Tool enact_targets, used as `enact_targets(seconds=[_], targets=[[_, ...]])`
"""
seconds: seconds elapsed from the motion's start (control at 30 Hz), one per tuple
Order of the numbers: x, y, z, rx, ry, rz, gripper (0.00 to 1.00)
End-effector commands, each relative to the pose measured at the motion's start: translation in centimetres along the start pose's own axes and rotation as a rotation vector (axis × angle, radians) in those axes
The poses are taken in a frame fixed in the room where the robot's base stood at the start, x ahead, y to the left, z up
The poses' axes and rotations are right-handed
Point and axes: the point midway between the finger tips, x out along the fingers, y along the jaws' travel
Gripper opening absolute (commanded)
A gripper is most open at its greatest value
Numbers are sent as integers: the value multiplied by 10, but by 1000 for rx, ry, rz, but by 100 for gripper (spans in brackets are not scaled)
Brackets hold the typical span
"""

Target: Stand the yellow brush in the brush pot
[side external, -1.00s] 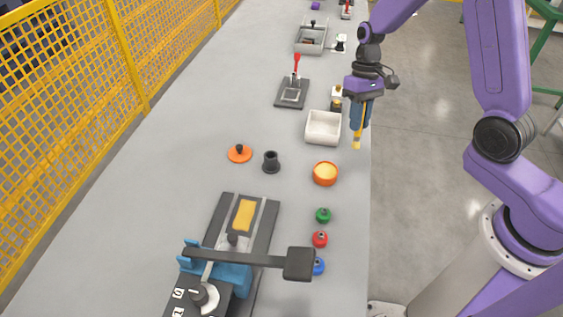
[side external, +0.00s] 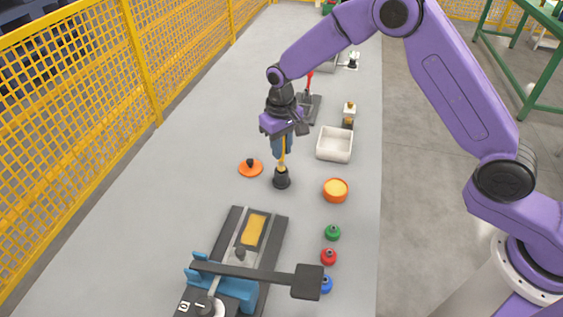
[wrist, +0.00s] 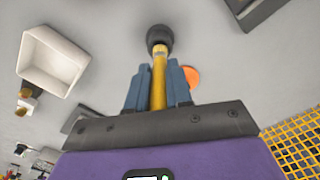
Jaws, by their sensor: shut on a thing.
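The yellow brush (side external: 282,152) hangs upright, bristle end down, in my gripper (side external: 282,149), whose blue fingers are shut on it. The black brush pot (side external: 281,180) stands upright on the table directly below. The brush's lower end is at the pot's mouth; I cannot tell how far inside it is. In the wrist view, the brush (wrist: 158,80) runs between the blue fingers of my gripper (wrist: 159,85) towards the dark pot (wrist: 159,35), and its tip meets the pot's rim in the picture.
An orange lid with a black knob (side external: 251,168) lies just left of the pot. An orange bowl (side external: 335,190) and a white bin (side external: 335,144) stand to the right. A clamp fixture (side external: 240,270) and several coloured knobs are in front. A red-handled tool (side external: 309,90) stands behind.

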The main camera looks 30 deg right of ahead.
Motion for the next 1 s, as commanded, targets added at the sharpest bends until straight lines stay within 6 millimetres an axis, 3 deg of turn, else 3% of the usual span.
enact_targets(seconds=[0.33, 0.77, 0.8, 0.83, 1.0], targets=[[40, 0, 1, 0, -3, 0, 0], [46, 0, 0, 0, 0, -1, 0], [46, 0, 0, 0, 0, -1, 33], [46, 0, 0, 0, 0, -1, 43], [46, 0, 0, 0, 0, -1, 45]])
